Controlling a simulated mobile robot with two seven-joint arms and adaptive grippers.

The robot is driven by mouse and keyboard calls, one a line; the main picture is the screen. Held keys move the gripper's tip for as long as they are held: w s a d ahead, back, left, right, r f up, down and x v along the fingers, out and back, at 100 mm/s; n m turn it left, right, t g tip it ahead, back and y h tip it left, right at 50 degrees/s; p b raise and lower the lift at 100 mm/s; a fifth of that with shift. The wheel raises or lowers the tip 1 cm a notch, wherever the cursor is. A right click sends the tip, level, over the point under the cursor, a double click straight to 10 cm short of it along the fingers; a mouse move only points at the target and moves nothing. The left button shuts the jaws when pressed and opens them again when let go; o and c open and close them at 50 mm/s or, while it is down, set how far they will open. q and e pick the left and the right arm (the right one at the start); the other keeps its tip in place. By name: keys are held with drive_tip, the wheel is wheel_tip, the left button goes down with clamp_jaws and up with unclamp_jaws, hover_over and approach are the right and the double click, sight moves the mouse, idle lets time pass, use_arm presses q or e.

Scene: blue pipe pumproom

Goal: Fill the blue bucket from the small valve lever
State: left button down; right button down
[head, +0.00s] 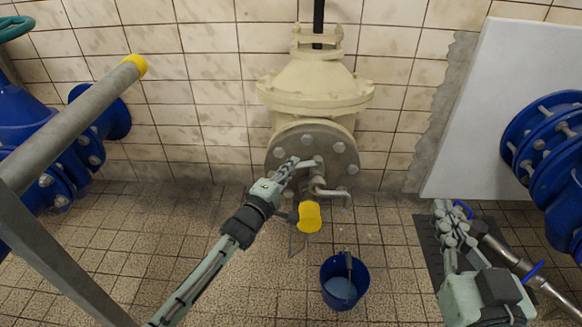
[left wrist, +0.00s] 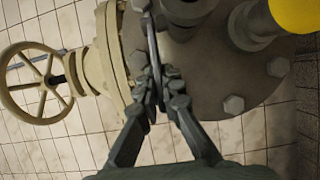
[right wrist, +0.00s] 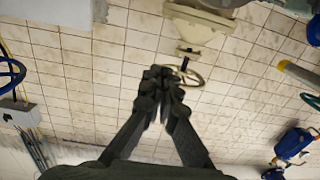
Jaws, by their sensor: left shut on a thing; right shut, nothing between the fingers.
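The blue bucket (head: 325,277) stands on the tiled floor below the flange, with a pale light-blue surface inside; I cannot tell for sure that it is water. A dark grey piece sticks up at its back rim. The small valve lever (head: 307,163) is a thin grey bar at the flange's front; it also shows in the left wrist view (left wrist: 152,40). My left gripper (head: 290,168) is shut on the lever, its fingertips hiding part of it. A bent grey spout (head: 338,192) is beside it. My right gripper (head: 455,218) is shut and empty, off to the right.
A cream valve body (head: 314,85) with a round grey flange stands at the wall. A yellow-capped pipe (head: 309,217) juts out above the floor. A railing (head: 75,120) crosses the left. Blue pipes (head: 545,140) and a white block (head: 490,110) stand at right.

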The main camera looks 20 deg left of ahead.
use_arm(q)
drive_tip(key=shift+s+d+r+n+y+p, duration=0.2)
drive_tip(key=shift+d+n+y+p, duration=0.15)
drive_tip(key=shift+n+y, duration=0.35)
drive_tip(key=shift+s+f+y, duration=0.15)
drive_tip(key=shift+y, duration=0.25)
use_arm(e)
drive_tip(key=shift+g+h, duration=0.6)
drive_tip(key=shift+g, duration=0.3)
drive_tip(key=f, duration=0.1)
drive_tip(key=d+f, duration=0.1)
drive_tip(key=f, duration=0.1)
drive_tip(key=shift+d+f, duration=0.35)
drive_tip(key=shift+d, duration=0.05)
use_arm(q)
drive_tip(key=c, duration=1.7)
unclamp_jaws()
drive_tip(key=s, duration=1.2)
drive_tip(key=shift+a, duration=0.25)
